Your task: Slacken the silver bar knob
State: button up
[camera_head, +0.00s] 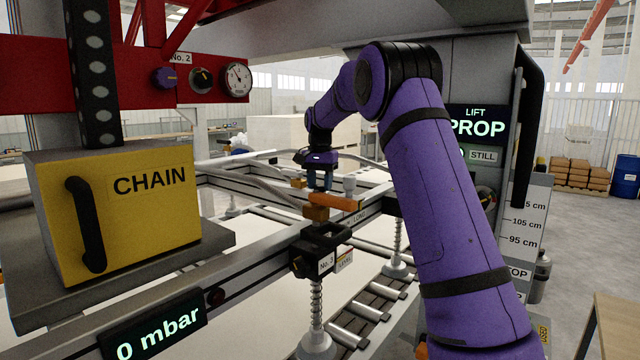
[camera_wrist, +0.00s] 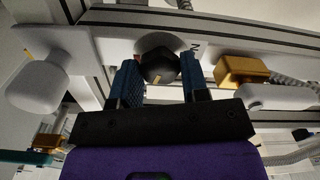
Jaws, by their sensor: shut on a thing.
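A black faceted knob (camera_wrist: 160,64) with a small pale mark sits on a silver plate on a silver bar (camera_wrist: 225,24) in the wrist view. My gripper (camera_wrist: 158,72) has its two blue fingers on either side of this knob and is shut on it. In the head view my gripper (camera_head: 319,181) points down at the silver frame beside the orange lever (camera_head: 338,202). The knob itself is hidden or too small to tell there.
A brass block (camera_wrist: 241,70) is close to the right of my fingers, and a pale rounded handle (camera_wrist: 37,86) is to the left. A black clamp (camera_head: 322,242) tagged "No. 3" and a yellow CHAIN box (camera_head: 130,215) stand nearer in the head view.

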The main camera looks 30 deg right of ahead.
aim_at(320, 185)
jog(key=shift+n, duration=3.3)
jog(key=o, duration=0.9)
notch_tip(320, 185, up, 11)
jog(key=shift+f, duration=0.1)
